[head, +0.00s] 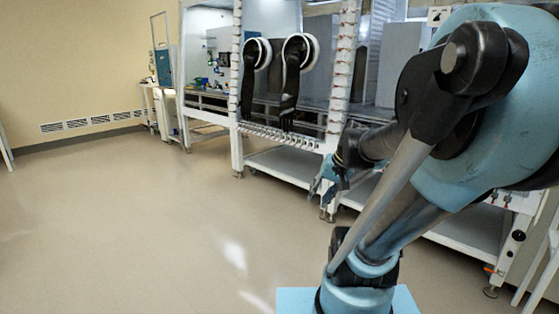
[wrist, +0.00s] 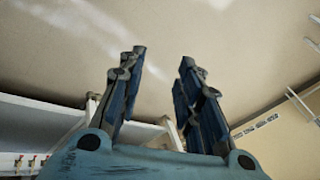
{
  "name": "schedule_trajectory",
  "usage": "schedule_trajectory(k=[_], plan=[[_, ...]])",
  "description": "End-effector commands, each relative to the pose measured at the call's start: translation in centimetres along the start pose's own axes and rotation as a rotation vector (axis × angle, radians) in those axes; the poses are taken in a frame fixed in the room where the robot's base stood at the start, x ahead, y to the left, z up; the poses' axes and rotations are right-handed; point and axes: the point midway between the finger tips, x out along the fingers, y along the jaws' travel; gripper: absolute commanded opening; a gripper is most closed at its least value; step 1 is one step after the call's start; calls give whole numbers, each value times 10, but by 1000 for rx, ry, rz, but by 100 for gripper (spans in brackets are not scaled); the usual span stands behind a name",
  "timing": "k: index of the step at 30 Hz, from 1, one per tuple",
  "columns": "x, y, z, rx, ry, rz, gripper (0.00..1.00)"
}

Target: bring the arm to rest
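My gripper (wrist: 160,85) is open in the wrist view. Its two dark blue fingers stand apart with nothing between them but the floor behind. In the head view my gripper (head: 328,190) is small and partly hidden behind my own arm. It hangs in front of the lower frame of the glovebox row (head: 285,130). I cannot tell how near it is to that frame.
Two black gloves (head: 290,75) hang from round white ports on the glovebox front. Lower white shelves (head: 280,165) run under the row. The beige floor (head: 130,220) at the left is clear. A wall vent (head: 90,122) is at the far left.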

Motion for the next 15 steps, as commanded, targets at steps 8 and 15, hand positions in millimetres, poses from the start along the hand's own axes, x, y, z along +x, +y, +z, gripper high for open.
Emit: schedule_trajectory(k=[8, 15], plan=[[2, 54, 72, -146, -73, 217, 32], [2, 82, 100, -214, -105, 330, 32]])
